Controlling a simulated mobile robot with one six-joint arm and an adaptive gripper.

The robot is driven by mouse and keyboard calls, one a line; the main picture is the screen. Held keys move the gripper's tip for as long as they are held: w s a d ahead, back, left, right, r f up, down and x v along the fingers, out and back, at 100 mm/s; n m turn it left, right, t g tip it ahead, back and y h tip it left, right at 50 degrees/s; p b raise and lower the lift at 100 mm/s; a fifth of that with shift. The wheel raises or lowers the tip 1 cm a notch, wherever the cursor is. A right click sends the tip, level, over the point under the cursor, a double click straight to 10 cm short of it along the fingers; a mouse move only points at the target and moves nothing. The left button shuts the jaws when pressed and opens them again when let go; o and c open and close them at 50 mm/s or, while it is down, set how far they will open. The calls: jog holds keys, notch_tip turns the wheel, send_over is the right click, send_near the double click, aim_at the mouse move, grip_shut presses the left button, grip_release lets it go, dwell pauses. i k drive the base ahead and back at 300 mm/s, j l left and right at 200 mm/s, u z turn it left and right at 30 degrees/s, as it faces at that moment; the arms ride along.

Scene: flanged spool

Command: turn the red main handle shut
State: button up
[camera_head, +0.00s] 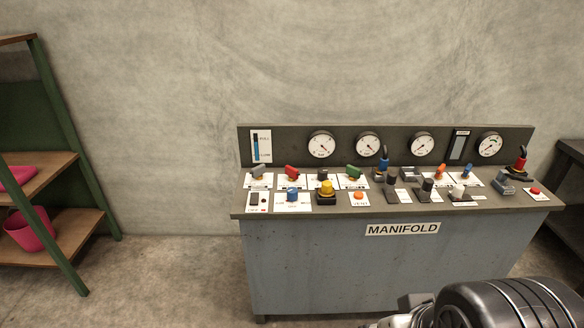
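A red handle (292,172) sits on a white label plate in the back row at the left of the manifold console (300,262). It looks tilted, lower toward the right. A second red control, a red-topped lever (521,161), stands upright on a dark base at the far right. The small label text is too small to read, so I cannot tell which is marked main. Part of my arm shows at the lower right in front of the console, apart from both red controls. My gripper's fingers are not in view.
Close neighbours of the red handle are a grey handle (258,172), a green handle (354,172), a blue knob (292,195) and a yellow knob (326,189). Gauges line the back panel (270,133). A green shelf (62,150) stands left, with clear floor between.

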aim_at(290, 172)
jog(key=i+j, duration=0.45)
jog(key=i, duration=0.2)
jog(key=i+j, duration=0.45)
jog(key=i, duration=0.15)
jog(key=i+j, duration=0.45)
jog(key=i, duration=0.2)
jog(key=l+z, duration=0.05)
